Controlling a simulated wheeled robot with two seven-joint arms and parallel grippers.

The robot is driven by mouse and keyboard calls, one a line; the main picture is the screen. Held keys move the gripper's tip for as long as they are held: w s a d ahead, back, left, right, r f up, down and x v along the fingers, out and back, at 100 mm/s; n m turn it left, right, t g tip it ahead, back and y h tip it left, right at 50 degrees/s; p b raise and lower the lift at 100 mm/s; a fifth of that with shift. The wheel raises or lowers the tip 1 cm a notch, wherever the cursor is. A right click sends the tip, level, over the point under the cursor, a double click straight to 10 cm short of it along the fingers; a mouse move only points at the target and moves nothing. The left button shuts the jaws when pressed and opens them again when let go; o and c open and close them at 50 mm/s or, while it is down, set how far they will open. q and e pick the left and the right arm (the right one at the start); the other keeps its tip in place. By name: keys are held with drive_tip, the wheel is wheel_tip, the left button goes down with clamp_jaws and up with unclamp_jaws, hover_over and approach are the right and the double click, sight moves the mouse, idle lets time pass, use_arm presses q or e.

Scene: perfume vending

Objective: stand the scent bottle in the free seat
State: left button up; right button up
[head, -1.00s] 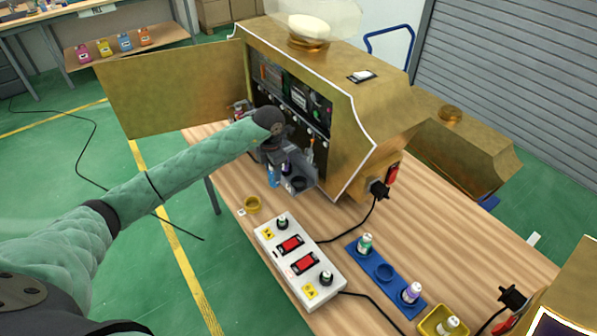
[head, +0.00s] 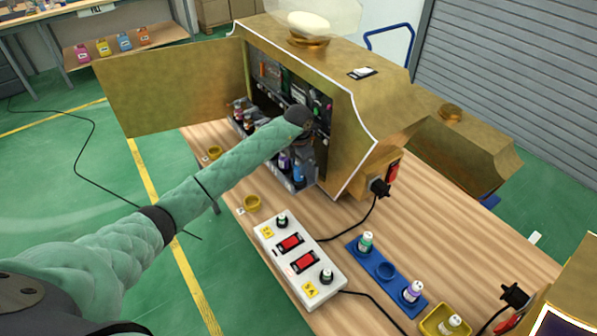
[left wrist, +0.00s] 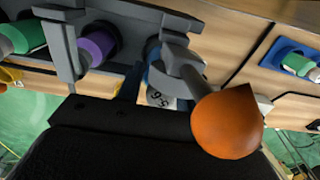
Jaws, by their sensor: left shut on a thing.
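My left gripper (head: 302,148) is inside the open front of the gold machine (head: 355,125), partly hidden by my wrist. It is shut on the blue scent bottle (head: 298,172), at the near right end of the grey rack (head: 300,187). The bottle looks upright there; whether its base is fully down is hidden. A purple bottle (head: 284,161) stands beside it, and more bottles (head: 240,115) stand farther left along the rack. In the left wrist view a white label (left wrist: 160,98) shows by the gripper, with purple (left wrist: 98,46) and green (left wrist: 28,36) bottles nearby. My right gripper is not in view.
The machine's door (head: 170,90) stands open at left. A switch box (head: 300,262), a blue holder (head: 386,272) with two bottles and an empty middle seat, and a yellow tray (head: 445,318) are on the table. An orange rounded part (left wrist: 228,120) is close to the wrist camera.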

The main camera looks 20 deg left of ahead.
use_arm(q)
drive_tip(key=shift+f, duration=1.3)
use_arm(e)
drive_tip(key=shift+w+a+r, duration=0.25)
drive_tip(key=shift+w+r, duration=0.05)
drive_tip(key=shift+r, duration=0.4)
use_arm(q)
drive_tip(key=shift+f+b, duration=0.1)
drive_tip(key=shift+b, duration=0.25)
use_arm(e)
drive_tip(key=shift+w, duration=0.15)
use_arm(q)
drive_tip(key=o, duration=1)
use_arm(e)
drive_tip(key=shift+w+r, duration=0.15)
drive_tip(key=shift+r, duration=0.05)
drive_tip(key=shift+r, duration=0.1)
